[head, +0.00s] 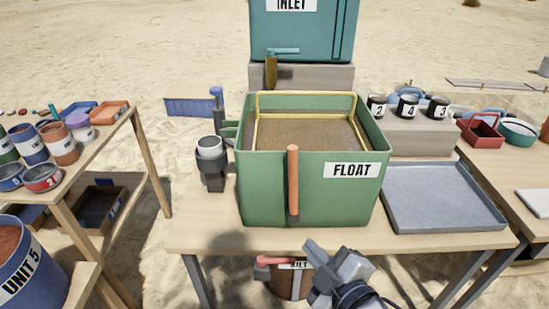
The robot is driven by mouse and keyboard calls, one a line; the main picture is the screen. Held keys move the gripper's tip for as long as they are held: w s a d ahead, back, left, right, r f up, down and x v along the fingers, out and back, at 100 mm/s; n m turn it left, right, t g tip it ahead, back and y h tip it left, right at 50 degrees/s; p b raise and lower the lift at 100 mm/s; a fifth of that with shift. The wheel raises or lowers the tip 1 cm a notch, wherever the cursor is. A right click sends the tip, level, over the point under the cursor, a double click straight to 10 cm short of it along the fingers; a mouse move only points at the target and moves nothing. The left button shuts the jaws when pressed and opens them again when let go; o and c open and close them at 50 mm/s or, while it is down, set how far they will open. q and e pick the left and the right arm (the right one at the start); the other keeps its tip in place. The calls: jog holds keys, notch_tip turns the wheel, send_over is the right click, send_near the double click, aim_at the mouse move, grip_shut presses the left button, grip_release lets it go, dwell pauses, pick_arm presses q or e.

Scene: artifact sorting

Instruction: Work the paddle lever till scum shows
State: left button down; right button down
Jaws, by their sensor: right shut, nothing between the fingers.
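The green tank labelled FLOAT (262,200) stands on the wooden table. An orange lever (293,178) stands upright against its front wall; I take it for the paddle lever. Brown, grainy-looking contents (305,134) fill the tank inside a yellow wire frame (305,95). I cannot tell whether any of that surface is scum. My right gripper (318,253) is shut and empty at the table's front edge, below and apart from the lever. My left gripper is not in view.
A teal INLET tank (300,35) with a tap stands behind on a block. A grey tray (440,198) lies right of the green tank, before numbered black jars (408,106). A dark holder with a cup (210,160) stands left. A red-handled bucket (290,279) sits below the table.

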jog(key=w+a+r+n+t+y, duration=0.15)
jog(key=w+a+r+n, duration=0.3)
jog(key=r+n, duration=0.45)
pick_arm(q)
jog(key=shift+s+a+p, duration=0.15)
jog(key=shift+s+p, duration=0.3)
jog(key=shift+p, duration=0.45)
pick_arm(e)
send_over(293, 185)
jog(key=s+a, duration=0.2)
jog(key=shift+w+d+f+n+g+y, duration=0.25)
jog(key=shift+f+n+y, duration=0.15)
jog(key=shift+f, duration=0.15)
jog(key=shift+s+d, duration=0.1)
